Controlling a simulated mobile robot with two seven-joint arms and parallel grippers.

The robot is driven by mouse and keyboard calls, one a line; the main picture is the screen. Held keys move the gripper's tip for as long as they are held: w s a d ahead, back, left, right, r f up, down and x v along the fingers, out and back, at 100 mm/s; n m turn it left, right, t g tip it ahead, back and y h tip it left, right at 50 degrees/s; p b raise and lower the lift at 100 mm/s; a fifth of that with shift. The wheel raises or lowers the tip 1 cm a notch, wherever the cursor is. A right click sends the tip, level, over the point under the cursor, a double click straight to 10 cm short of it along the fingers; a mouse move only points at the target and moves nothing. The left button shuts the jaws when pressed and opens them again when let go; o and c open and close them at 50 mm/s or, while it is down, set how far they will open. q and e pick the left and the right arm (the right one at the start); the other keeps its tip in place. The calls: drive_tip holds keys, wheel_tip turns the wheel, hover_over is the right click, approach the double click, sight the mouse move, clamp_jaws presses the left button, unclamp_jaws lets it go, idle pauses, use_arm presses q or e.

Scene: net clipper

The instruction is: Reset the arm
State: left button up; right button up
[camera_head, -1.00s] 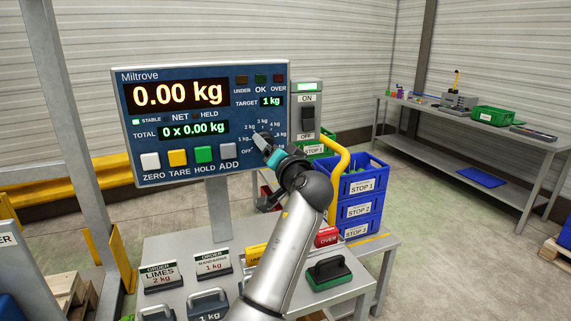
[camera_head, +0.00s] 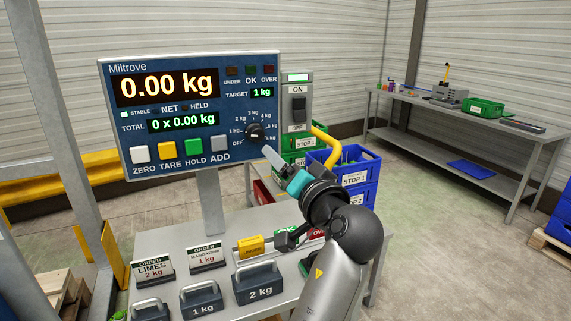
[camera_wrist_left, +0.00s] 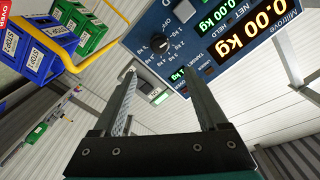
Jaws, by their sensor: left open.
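My left gripper (camera_head: 268,155) is in front of the lower right corner of the blue Miltrove scale panel (camera_head: 145,105). It is apart from the black dial (camera_head: 255,132), which is fully in sight. In the left wrist view the two fingers of the left gripper (camera_wrist_left: 158,78) stand apart with nothing between them. The dial (camera_wrist_left: 160,43) shows beyond the fingertips there. The panel reads 0.00 kg, total 0 x 0.00 kg and target 1 kg, with the STABLE light lit. My right gripper is not in view.
An ON/OFF switch box (camera_head: 298,105) stands right of the panel. Weights such as the 2 kg block (camera_head: 258,282), order cards and a yellow UNDER block (camera_head: 251,245) sit on the table below.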

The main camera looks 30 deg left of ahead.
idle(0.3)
use_arm(q)
drive_tip(key=s+f+m+g+h, duration=0.1)
drive_tip(key=s+f+h, duration=0.3)
drive_tip(key=f, duration=0.7)
drive_tip(key=s+f+m+g+h, duration=0.1)
drive_tip(key=s+f+g+h, duration=0.3)
drive_tip(key=f, duration=0.6)
drive_tip(key=s+d+f+m+g+h, duration=0.1)
drive_tip(key=s+d+f+g+h, duration=0.2)
drive_tip(key=s+f, duration=0.5)
drive_tip(key=s+d+f+m+h, duration=0.1)
drive_tip(key=s+d+f+h, duration=0.3)
drive_tip(key=s, duration=0.8)
wheel_tip(320, 180, down, 24)
drive_tip(key=s+d+g+y, duration=0.1)
drive_tip(key=s, duration=0.2)
drive_tip(key=s+a+f+g, duration=0.1)
drive_tip(key=s+a+f, duration=0.1)
drive_tip(key=s+f, duration=1)
drive_tip(key=s, duration=0.2)
drive_tip(key=shift+s+a+f+g+b, duration=0.25)
drive_tip(key=shift+s+f+g+b, duration=0.05)
drive_tip(key=shift+f+b, duration=0.1)
